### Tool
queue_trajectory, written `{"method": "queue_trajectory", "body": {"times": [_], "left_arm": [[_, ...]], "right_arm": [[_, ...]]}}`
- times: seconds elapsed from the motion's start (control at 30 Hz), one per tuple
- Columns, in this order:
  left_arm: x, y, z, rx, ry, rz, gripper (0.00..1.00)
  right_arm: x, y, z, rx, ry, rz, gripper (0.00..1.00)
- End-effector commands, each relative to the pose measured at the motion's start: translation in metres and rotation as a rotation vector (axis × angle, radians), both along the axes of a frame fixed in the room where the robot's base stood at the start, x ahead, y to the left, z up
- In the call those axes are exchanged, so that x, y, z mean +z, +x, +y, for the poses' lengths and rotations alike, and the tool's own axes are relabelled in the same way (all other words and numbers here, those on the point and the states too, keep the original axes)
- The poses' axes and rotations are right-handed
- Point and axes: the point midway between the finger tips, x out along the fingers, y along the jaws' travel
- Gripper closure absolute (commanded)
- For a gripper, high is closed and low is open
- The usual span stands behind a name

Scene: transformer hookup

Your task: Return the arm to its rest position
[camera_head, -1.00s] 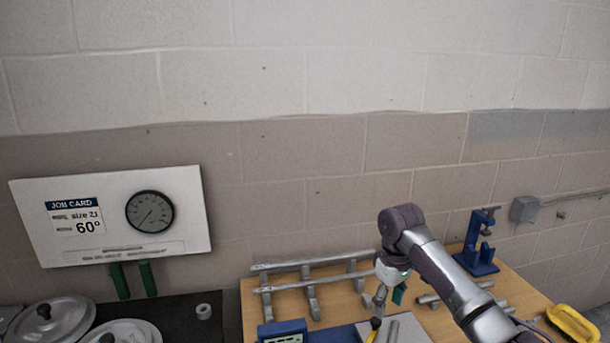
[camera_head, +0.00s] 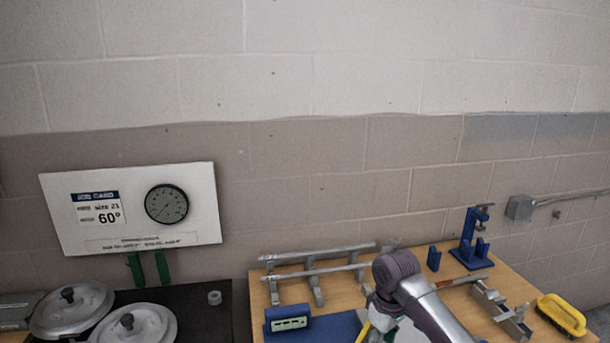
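My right arm comes in from the lower right over the wooden bench (camera_head: 345,296). My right gripper (camera_head: 375,322) points down below that joint, at the bottom of the view. Its fingers are mostly hidden or cut off, so I cannot tell whether they are open or shut. A thin yellow piece (camera_head: 363,332) shows beside it; I cannot tell whether it is held. My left gripper is not in view.
On the bench are a metal rod rack (camera_head: 317,272), a blue meter (camera_head: 289,322), a blue mat (camera_head: 328,327), a blue press stand (camera_head: 471,240), a grey metal bracket (camera_head: 503,312) and a yellow brush (camera_head: 563,314). Metal lids (camera_head: 70,310) sit at left. A job card board (camera_head: 132,210) hangs above.

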Motion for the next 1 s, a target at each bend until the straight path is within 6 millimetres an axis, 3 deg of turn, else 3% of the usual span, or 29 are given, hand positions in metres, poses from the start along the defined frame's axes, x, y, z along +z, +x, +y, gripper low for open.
{"method": "queue_trajectory", "body": {"times": [0.27, 0.5, 0.7, 1.0], "left_arm": [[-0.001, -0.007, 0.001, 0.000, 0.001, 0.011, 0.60], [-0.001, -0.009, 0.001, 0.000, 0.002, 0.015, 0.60], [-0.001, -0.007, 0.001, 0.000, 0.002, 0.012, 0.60], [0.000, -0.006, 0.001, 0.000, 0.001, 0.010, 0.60]], "right_arm": [[-0.063, -0.062, 0.030, 0.004, 0.062, -0.029, 0.44], [-0.111, -0.161, 0.043, -0.100, 0.143, -0.101, 0.44], [-0.116, -0.238, 0.023, -0.250, 0.158, -0.169, 0.44], [-0.100, -0.301, -0.009, -0.392, 0.123, -0.228, 0.44]]}}
